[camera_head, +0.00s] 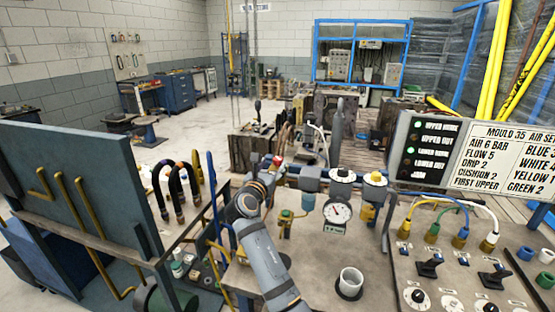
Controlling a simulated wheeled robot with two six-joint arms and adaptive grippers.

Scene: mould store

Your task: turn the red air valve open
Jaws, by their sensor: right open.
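The red air valve (278,160) shows as a small patch of red at the left end of the air fittings, behind the panel bench. My right arm reaches up from the bottom middle, and my right gripper (269,168) is at the valve, open. The gripper is small and partly hidden by my own wrist, so I cannot tell whether its fingers touch the handle or stand around it. The handle's angle is also unclear. A pressure gauge (337,212) hangs to the right of the valve. My left gripper is not in view.
A control panel (447,285) with black switches and coloured hoses is at the right, below a sign (505,155). A blue-grey mould plate (85,185) with brass pipes stands at the left. Bent black hoses (177,185) rise beside it.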

